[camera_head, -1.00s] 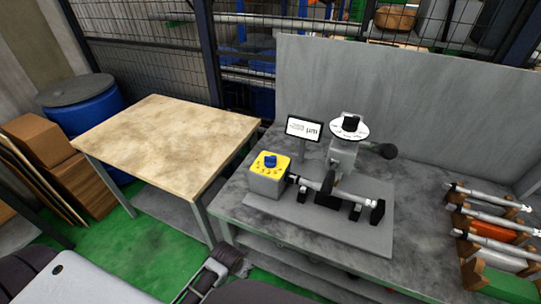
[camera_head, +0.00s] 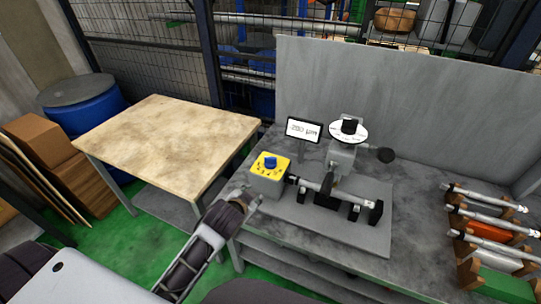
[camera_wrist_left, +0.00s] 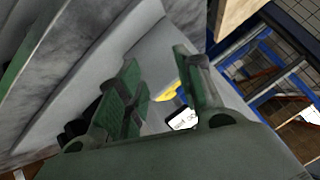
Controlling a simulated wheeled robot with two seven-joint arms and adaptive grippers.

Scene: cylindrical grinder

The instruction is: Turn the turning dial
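A grey box with a yellow top face carries a blue knob (camera_head: 271,162) and stands at the left end of the grinder's base plate. A second dial, a white marked disk with a black knob (camera_head: 349,126), sits on top of the grinder. My left gripper (camera_head: 246,196) is just in front of and to the left of the yellow-topped box. In the left wrist view its green-padded fingers (camera_wrist_left: 165,95) are apart with nothing held between them. Part of the yellow face (camera_wrist_left: 168,92) shows beyond the fingers; the blue knob is hidden there. My right gripper is not in view.
A small display (camera_head: 304,129) stands behind the box. A holder with several metal shafts (camera_head: 490,230) is at the right on the grey bench. A wooden-topped table (camera_head: 165,140) is left of the bench. A blue barrel (camera_head: 88,110) stands further left.

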